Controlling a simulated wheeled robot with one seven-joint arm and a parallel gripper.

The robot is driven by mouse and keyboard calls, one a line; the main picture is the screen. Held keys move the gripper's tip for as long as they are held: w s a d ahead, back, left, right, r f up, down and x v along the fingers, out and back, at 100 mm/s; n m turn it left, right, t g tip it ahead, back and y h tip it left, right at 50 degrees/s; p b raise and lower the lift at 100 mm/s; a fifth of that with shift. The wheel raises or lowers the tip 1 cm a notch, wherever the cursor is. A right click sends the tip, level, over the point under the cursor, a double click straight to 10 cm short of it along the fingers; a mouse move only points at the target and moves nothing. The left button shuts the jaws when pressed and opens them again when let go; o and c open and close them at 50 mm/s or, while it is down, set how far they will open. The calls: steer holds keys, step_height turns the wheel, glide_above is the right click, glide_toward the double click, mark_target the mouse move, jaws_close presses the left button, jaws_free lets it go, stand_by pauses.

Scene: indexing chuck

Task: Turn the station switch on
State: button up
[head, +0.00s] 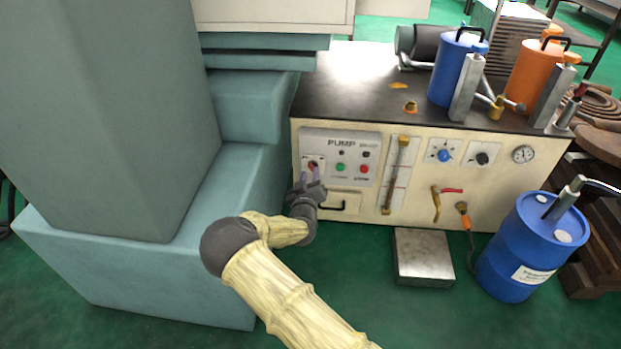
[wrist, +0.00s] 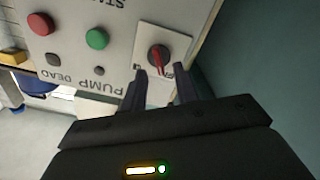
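The station switch (head: 313,164) is a red rotary knob on a small square plate at the left of the grey PUMP panel (head: 342,136). In the wrist view the red switch (wrist: 158,58) shows just beyond my fingertips, near the gap between them. My gripper (wrist: 163,78) has its two dark fingers apart and nothing is held between them. In the head view my gripper (head: 312,184) is in front of the panel, just below the switch. I cannot tell whether a finger touches the switch plate.
Green (head: 340,168) and red (head: 364,169) buttons sit right of the switch. A teal machine base (head: 240,200) stands close on the left. A vertical gauge (head: 397,170), blue knob (head: 443,155) and blue drum (head: 515,250) are farther right. Green floor lies in front.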

steer(key=shift+w, duration=1.1)
steer(key=shift+c, duration=0.4)
jaws_close()
